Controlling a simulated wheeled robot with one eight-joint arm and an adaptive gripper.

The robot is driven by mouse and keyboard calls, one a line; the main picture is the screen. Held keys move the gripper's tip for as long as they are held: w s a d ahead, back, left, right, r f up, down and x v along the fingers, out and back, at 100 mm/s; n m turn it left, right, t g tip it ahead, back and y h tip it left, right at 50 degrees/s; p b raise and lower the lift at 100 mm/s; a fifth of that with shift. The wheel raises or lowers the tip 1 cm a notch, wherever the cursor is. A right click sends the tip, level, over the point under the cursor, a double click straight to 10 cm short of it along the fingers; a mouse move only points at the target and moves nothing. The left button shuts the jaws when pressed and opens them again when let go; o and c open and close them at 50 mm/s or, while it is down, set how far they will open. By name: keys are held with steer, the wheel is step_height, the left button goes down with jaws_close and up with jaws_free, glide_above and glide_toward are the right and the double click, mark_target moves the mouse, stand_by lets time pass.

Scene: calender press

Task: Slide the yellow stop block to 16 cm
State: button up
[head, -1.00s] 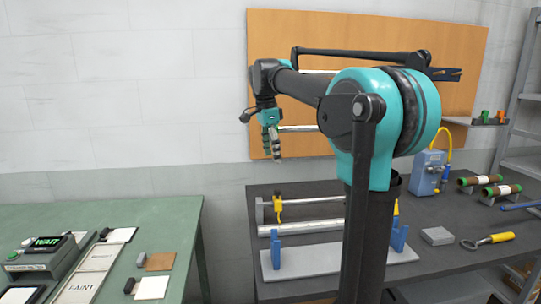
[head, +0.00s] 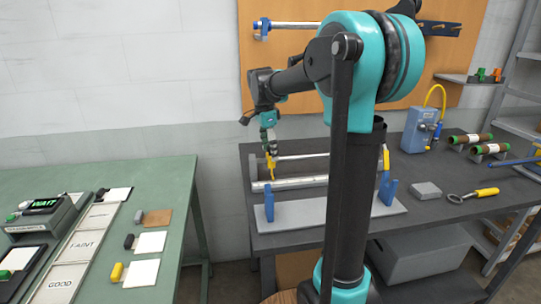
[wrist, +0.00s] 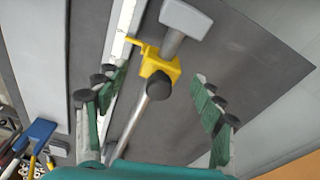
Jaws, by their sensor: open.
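The yellow stop block (wrist: 158,68) sits on a round metal rail (wrist: 135,125) in the wrist view, close to the grey end bracket (wrist: 184,20). A dark round knob is on the block, and a thin yellow pointer reaches toward the pale scale bar beside the rail. My gripper (wrist: 165,95) is open, with one green-padded finger on each side of the block and rail, apart from the block. In the head view my gripper (head: 269,147) is just above the yellow stop block (head: 270,166) at the rail's left end. The scale numbers are not readable.
Blue uprights (head: 269,205) stand on a grey plate (head: 330,217) in front of the rail. My arm hides part of the rail's right side. A grey block (head: 426,191) and a yellow-handled tool (head: 484,192) lie at the right of the dark bench.

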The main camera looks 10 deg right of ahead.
steer(key=shift+d+f, duration=0.15)
steer(key=shift+f, duration=0.95)
steer(key=shift+c, duration=0.4)
steer(key=c, duration=1.2)
steer(key=shift+w+d, duration=0.1)
steer(key=shift+d, duration=5.25)
steer(key=shift+c, duration=0.2)
steer(key=o, duration=1.3)
